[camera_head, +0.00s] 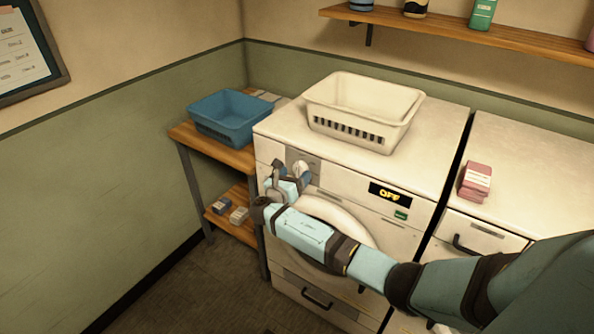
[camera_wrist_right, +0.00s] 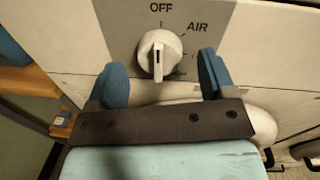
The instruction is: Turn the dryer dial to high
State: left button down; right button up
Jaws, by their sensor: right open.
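The dryer (camera_head: 345,205) is white, with a display (camera_head: 390,195) that reads OFF. Its round white dial (camera_head: 300,167) is on the grey panel at the upper left of its front. In the right wrist view the dial (camera_wrist_right: 160,54) has a vertical grip ridge. OFF is printed above it and AIR at its upper right; lower marks at the right are partly hidden. My right gripper (camera_head: 291,174) is open in front of the dial. In the right wrist view its blue fingers (camera_wrist_right: 162,75) stand on either side of the dial, with gaps on both sides. My left gripper is not in view.
A white basket (camera_head: 345,125) stands on the dryer. A blue basket (camera_head: 225,118) is on a wooden side table (camera_head: 240,155) at the left. A second machine (camera_head: 525,170) with a pink box (camera_head: 476,181) is at the right. A shelf (camera_head: 470,30) hangs above.

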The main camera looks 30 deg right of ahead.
jog(key=shift+x, duration=1.05)
jog(key=c, duration=0.9)
